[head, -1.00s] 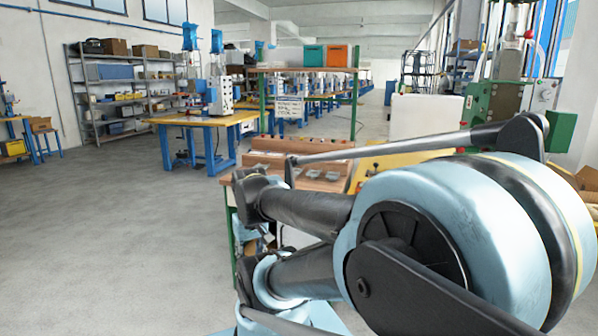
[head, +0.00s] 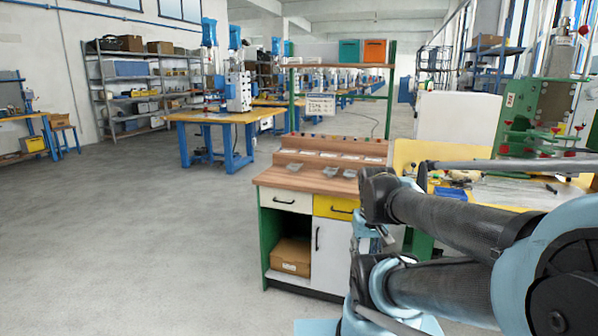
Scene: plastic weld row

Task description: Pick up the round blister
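Several small grey, shiny pieces lie on the wooden top of a workbench (head: 288,181) in the middle of the head view. My arm, with black tubes and pale blue joints, fills the lower right and covers the right end of the bench. My gripper does not show.
The bench has a cream drawer (head: 286,200), a yellow drawer (head: 334,206) and a cardboard box (head: 291,255) on its open lower shelf. A yellow and grey table (head: 500,190) stands to the right, partly behind my arm. The floor at left is clear.

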